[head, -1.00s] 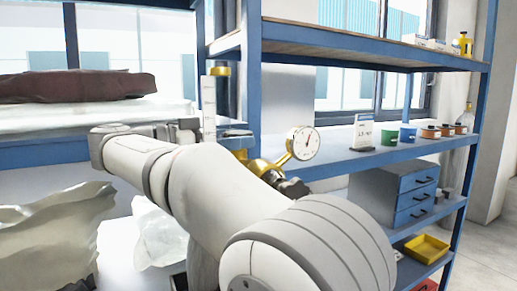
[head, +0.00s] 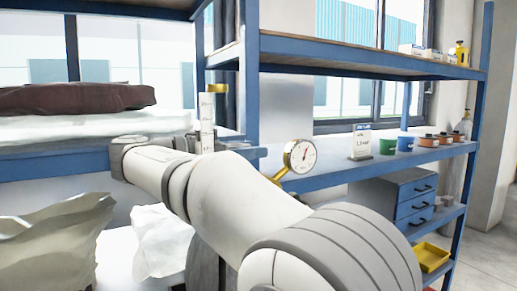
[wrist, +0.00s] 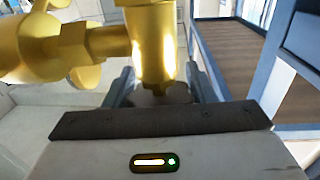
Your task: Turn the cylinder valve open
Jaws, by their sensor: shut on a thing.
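In the wrist view, my gripper (wrist: 164,88) has a dark finger on each side of a brass valve body (wrist: 153,45). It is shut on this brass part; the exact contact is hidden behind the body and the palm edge. A thick brass side branch runs left from the body. In the head view, a round white dial gauge (head: 300,155) with a brass rim and a clear upright tube (head: 207,117) with a brass top (head: 217,88) show past my arm. My arm hides the gripper, the valve and most of the cylinder there.
A blue shelf unit (head: 350,172) stands behind, with a sign card (head: 361,142), small pots and a drawer cabinet (head: 408,200). A yellow bin (head: 431,256) is low at right. Pale bags (head: 50,245) stand at left. Floor shows at far right.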

